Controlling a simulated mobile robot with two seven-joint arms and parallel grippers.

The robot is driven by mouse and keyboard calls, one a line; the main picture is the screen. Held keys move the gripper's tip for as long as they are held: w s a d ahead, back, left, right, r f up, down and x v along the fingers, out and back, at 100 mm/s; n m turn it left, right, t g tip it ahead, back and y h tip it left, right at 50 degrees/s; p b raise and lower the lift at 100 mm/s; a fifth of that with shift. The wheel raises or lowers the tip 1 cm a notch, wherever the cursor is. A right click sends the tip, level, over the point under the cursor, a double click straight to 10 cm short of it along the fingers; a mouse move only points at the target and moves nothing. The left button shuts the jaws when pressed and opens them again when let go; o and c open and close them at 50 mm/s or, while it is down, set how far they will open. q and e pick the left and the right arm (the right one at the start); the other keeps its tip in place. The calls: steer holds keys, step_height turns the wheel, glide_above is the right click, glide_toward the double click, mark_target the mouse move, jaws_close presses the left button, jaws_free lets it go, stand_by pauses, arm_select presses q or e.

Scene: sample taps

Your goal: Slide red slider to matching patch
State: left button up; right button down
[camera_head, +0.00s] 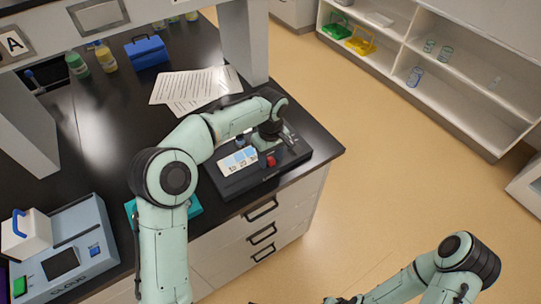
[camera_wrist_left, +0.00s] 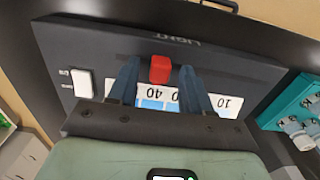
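The red slider (camera_head: 270,161) stands on the dark device (camera_head: 236,187) near the counter's front edge. In the left wrist view the red slider (camera_wrist_left: 160,69) appears between the two fingertips, with a gap on each side. My left gripper (camera_wrist_left: 160,66) is open over the device; in the head view the left gripper (camera_head: 289,139) is partly hidden by its own wrist. A white scale strip (camera_head: 237,164) with numbers and blue patches lies left of the slider; the left wrist view shows the scale (camera_wrist_left: 227,104) partly covered by the fingers. My right gripper (camera_head: 345,300) is barely visible, cut off at the bottom.
A white switch (camera_wrist_left: 82,83) sits on the device. Papers (camera_head: 193,88) lie behind it, with a blue box (camera_head: 147,52) and bottles (camera_head: 104,57) farther back. A teal item (camera_head: 195,206) and a grey instrument (camera_head: 67,258) are at left.

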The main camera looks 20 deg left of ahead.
mark_target(271, 159)
arm_select(q)
step_height(271, 159, up, 13)
steer(key=p, duration=0.2)
steer(key=shift+r, duration=0.2)
arm_select(e)
steer(key=w+r, duration=0.3)
steer(key=shift+r, duration=0.1)
